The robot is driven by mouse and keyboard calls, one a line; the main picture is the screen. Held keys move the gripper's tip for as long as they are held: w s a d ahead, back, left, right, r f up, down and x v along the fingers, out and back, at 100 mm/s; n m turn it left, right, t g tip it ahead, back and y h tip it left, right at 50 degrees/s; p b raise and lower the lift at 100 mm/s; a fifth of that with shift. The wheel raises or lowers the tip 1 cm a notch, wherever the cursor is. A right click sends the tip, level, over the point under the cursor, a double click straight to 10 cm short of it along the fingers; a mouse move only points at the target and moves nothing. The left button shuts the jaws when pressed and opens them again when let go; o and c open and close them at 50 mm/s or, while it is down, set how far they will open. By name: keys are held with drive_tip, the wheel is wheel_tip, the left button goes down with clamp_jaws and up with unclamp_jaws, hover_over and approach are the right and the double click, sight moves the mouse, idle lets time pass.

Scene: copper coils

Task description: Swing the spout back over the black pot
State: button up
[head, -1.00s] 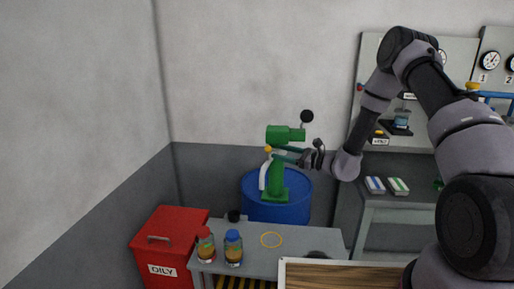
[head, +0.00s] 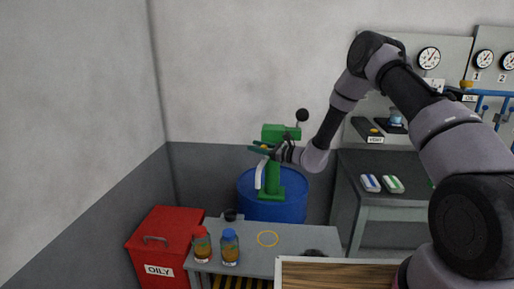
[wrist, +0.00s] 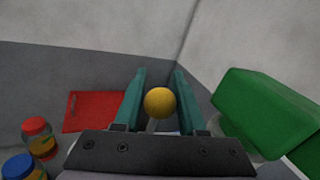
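The green hand pump (head: 275,180) stands on a blue drum (head: 258,208). Its pale spout (head: 260,175) hangs at the pump's left side, with a yellow knob on top. The black pot (head: 231,214) sits at the back left of the grey bench, left of the spout and lower. My gripper (head: 261,147) is at the knob, below the pump head. In the wrist view the yellow knob (wrist: 158,102) lies between the two spread teal fingers (wrist: 160,74), with narrow gaps at its sides. The spout is mostly hidden there.
A red bin (head: 165,240) marked OILY is at left. The pump's green body (wrist: 262,110) is close right of my fingers.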

clamp_jaws()
idle(1.2)
